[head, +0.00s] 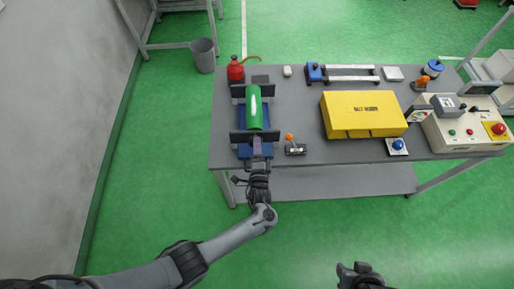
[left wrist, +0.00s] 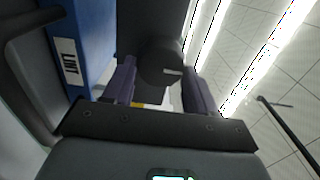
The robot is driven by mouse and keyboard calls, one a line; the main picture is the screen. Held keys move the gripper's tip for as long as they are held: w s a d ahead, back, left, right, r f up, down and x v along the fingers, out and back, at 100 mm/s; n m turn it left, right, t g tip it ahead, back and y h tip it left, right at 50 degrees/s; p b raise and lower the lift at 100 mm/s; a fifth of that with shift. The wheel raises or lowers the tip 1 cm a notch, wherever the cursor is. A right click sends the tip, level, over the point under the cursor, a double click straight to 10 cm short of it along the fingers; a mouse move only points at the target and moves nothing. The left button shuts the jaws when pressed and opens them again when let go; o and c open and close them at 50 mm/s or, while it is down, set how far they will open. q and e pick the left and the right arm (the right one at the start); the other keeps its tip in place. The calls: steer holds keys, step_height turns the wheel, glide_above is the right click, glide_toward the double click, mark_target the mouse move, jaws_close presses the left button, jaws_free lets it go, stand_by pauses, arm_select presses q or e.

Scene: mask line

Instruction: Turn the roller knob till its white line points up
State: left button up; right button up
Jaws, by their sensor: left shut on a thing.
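The green roller (head: 254,108) lies in a blue stand with dark end plates (head: 254,136) at the left of the table. In the left wrist view the roller knob (left wrist: 158,60) is a dark round piece in front of a dark plate. Its short white line (left wrist: 172,72) lies nearly level in that picture, toward the right. My left gripper (head: 257,147) is at the near end of the stand, its purple fingers on both sides of the knob, shut on it. The fingers hide part of the knob's sides. My right gripper (head: 356,270) is low in the head view, away from the table.
A small lever box with an orange knob (head: 294,147) stands close to the right of my left gripper. A yellow case (head: 363,114), a blue button box (head: 397,146) and a control console (head: 466,130) stand further right. A red can (head: 236,70) stands behind the roller.

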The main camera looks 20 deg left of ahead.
arm_select(q)
steer(key=o, duration=1)
steer(key=shift+o, duration=0.2)
steer(key=shift+s, duration=0.1)
steer(key=p+v, duration=0.1)
steer(key=v, duration=0.9)
steer(key=shift+s+d, duration=0.2)
steer(key=shift+s, duration=0.05)
